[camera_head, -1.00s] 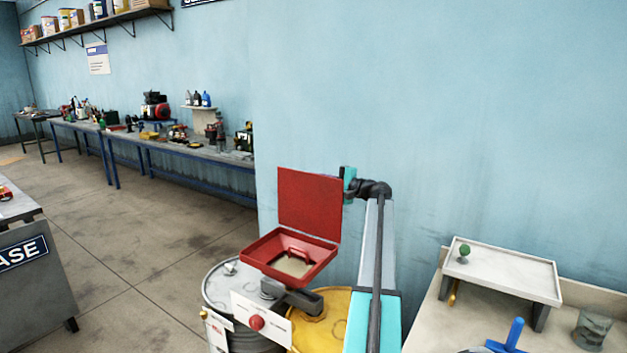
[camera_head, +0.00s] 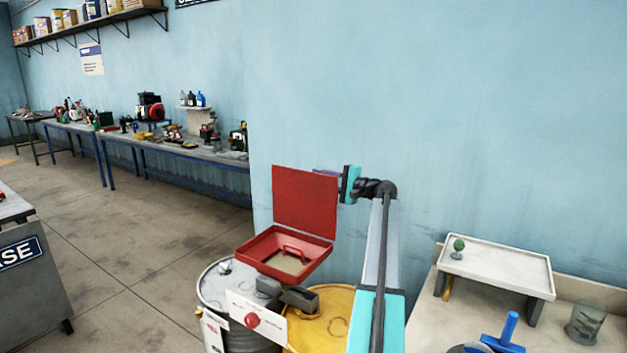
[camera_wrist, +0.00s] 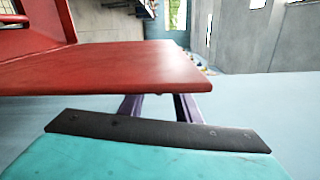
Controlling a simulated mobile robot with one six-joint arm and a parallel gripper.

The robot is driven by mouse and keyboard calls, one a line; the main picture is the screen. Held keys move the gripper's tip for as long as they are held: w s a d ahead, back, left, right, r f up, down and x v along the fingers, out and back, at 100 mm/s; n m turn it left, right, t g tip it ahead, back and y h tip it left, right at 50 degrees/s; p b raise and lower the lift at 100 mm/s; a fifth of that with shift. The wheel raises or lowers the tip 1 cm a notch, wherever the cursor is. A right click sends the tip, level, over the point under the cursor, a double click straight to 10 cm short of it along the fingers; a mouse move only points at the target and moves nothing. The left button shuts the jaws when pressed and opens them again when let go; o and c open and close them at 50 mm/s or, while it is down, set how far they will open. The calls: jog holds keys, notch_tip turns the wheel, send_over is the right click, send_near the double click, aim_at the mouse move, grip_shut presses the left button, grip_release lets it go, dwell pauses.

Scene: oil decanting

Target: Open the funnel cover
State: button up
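The red funnel cover (camera_head: 305,199) stands upright, swung up from the square red funnel (camera_head: 252,254), whose mouth is uncovered. A handle bar (camera_head: 297,253) crosses inside the funnel. My gripper (camera_head: 326,172) is at the cover's upper right edge, with its purple fingers partly behind the cover. In the wrist view the cover (camera_wrist: 120,65) crosses in front of my gripper's fingers (camera_wrist: 160,103) and hides their tips. Two finger parts show with a gap between them. I cannot tell whether they touch the cover.
The funnel sits above a grey drum (camera_head: 214,285) and a yellow drum (camera_head: 330,310). A blue wall stands close behind. At right a bench (camera_head: 430,325) carries a small white raised tray (camera_head: 500,270), a glass beaker (camera_head: 586,323) and a blue-handled item (camera_head: 505,333).

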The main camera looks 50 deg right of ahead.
jog(key=s+d+b, duration=0.1)
jog(key=s, duration=0.8)
jog(key=shift+s+d+b, duration=0.3)
jog(key=shift+s+b, duration=0.05)
jog(key=shift+b, duration=0.05)
jog(key=shift+r, duration=0.1)
